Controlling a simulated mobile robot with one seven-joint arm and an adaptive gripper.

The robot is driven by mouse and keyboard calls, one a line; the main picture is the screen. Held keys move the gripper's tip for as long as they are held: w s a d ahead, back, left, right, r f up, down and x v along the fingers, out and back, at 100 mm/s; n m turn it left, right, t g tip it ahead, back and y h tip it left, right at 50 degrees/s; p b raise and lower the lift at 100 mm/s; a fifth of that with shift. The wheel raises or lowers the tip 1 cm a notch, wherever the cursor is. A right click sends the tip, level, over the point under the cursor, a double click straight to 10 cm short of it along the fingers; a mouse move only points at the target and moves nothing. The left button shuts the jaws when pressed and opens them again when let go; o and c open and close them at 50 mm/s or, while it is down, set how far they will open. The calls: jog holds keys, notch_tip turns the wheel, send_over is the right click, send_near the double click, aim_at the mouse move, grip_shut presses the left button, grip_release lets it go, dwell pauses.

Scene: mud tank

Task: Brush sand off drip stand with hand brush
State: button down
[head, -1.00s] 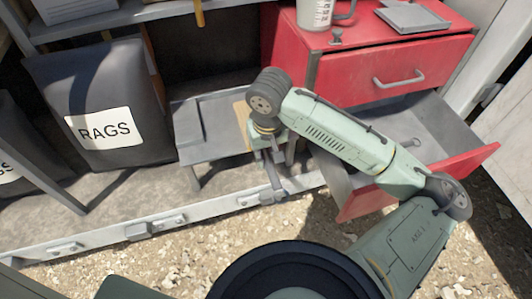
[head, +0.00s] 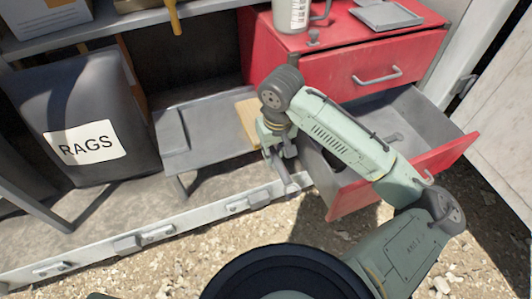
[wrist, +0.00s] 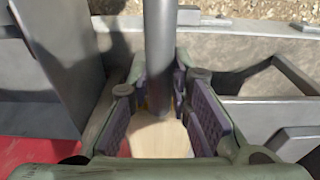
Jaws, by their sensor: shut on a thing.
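My gripper (head: 283,160) is low beside the right end of a low grey stand (head: 215,133), which looks like the drip stand. In the wrist view, the purple-padded fingers (wrist: 172,110) are shut on a grey rod-like handle (wrist: 158,55). In the head view the grey handle (head: 291,184) sticks out below the gripper towards the front sill. I cannot make out bristles. A pale wooden piece (head: 247,117) shows at the stand's right end, behind my gripper. A pale wooden surface (wrist: 160,140) also shows below the handle in the wrist view. Sand is too small to tell.
An open red drawer (head: 400,175) juts out close to the right of my gripper, under a red cabinet (head: 345,72). A dark rags bag (head: 85,105) stands at left. A metal sill (head: 180,230) runs along the front, with gravel ground before it. A shelf is above.

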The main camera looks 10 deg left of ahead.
jog(key=shift+w+d, duration=0.25)
jog(key=shift+d, duration=0.2)
jog(key=shift+r, duration=0.1)
jog(key=s+a+p, duration=0.2)
jog(key=s+a, duration=0.2)
jog(key=a, duration=0.2)
jog(key=shift+p, duration=0.3)
dwell(0.4)
notch_tip(320, 180, up, 6)
jog(key=p, duration=0.5)
jog(key=shift+p, duration=0.3)
